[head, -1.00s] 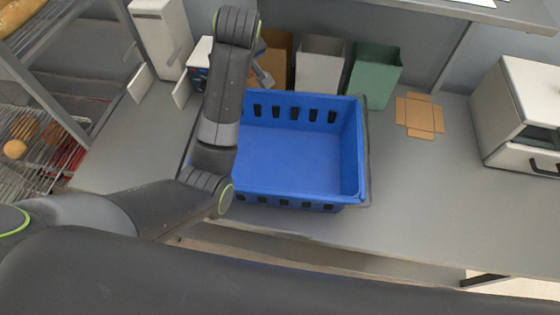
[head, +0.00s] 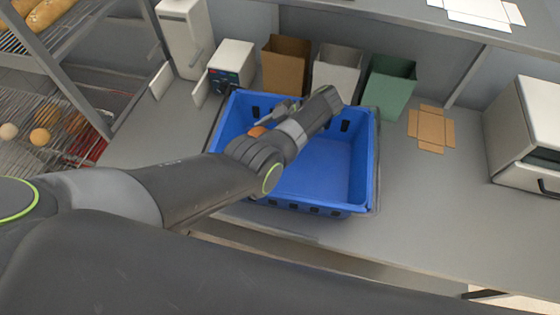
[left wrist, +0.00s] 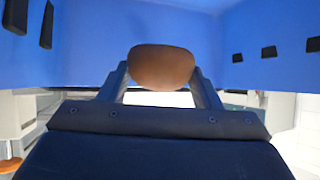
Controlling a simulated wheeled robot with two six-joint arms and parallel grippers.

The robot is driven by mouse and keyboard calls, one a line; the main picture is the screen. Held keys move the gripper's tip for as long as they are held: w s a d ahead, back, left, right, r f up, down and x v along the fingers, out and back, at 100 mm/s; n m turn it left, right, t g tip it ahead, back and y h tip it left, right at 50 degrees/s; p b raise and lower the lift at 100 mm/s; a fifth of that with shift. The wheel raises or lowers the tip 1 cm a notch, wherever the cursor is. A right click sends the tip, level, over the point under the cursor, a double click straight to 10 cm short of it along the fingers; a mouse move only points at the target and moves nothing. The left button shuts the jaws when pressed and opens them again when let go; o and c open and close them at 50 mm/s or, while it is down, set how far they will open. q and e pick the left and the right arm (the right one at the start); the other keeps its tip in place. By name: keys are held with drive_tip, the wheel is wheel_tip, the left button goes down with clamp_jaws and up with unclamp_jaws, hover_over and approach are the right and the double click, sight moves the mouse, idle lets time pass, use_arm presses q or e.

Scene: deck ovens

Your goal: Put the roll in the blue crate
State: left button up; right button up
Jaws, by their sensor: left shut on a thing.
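The blue crate (head: 335,180) stands open on the grey counter in the middle of the head view. Its walls also fill much of the left wrist view (left wrist: 100,40). My left gripper (head: 265,123) is at the crate's left part, partly hidden by my own arm. It is shut on the brown roll (left wrist: 161,68), which sits between the two fingers in the left wrist view. A small part of the roll (head: 257,131) shows in the head view. Blue crate walls lie around it in the wrist view; whether it touches the crate floor I cannot tell. My right gripper is not in view.
Brown (head: 285,65), white (head: 337,70) and green (head: 388,85) open boxes stand behind the crate. A flat cardboard piece (head: 431,128) lies to the right, before a white oven-like box (head: 525,130). A rack with bread (head: 40,137) is at the left.

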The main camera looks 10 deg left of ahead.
use_arm(q)
drive_tip(key=shift+n+y, duration=0.4)
drive_tip(key=shift+y, duration=0.1)
drive_tip(key=f+b, duration=0.2)
drive_tip(key=s+f+b, duration=0.1)
drive_tip(key=f+b, duration=0.1)
drive_tip(key=f, duration=0.1)
drive_tip(key=shift+s+f, duration=0.1)
wheel_tip(320, 180, down, 5)
drive_tip(key=b, duration=0.5)
drive_tip(key=shift+r, duration=0.2)
drive_tip(key=shift+f, duration=0.1)
drive_tip(key=o, duration=1)
